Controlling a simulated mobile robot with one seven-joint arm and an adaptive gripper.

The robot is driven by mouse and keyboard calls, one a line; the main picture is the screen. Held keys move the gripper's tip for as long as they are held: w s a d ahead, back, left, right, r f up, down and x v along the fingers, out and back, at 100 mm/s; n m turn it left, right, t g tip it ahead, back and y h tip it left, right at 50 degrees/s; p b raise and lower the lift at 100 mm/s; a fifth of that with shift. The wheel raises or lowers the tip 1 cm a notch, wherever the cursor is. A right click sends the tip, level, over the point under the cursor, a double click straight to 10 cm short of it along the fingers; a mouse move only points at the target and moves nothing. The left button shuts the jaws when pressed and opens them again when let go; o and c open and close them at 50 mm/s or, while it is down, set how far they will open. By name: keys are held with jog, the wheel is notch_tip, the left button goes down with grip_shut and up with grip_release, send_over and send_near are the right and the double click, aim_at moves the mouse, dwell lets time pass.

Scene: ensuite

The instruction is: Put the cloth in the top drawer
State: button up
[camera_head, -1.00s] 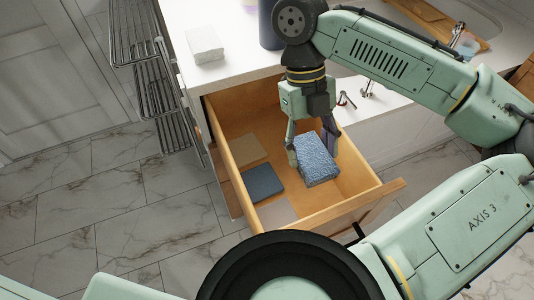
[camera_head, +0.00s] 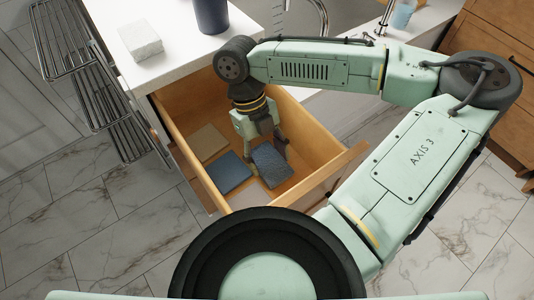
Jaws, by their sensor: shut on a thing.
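The cloth (camera_head: 271,167) is a folded, grey-blue textured block. My gripper (camera_head: 266,153) is shut on it from above and holds it low inside the open top drawer (camera_head: 335,165). The cloth is in the drawer's right front part, close to the floor of the drawer; whether it touches the floor I cannot tell. The drawer is wooden and pulled well out below the white counter. The gripper's wrist hides part of the drawer's back and the cloth's far edge.
A flat blue piece (camera_head: 229,172), a tan piece (camera_head: 207,143) and a pale piece lie in the drawer left of the cloth. A white block (camera_head: 140,40) and a dark bottle (camera_head: 211,15) stand on the counter. A metal rack (camera_head: 85,85) is at the left.

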jog(key=o, duration=1.2)
jog(key=shift+o, duration=0.2)
jog(key=v, duration=1.2)
jog(key=shift+b, duration=0.4)
jog(key=shift+s+r, duration=0.1)
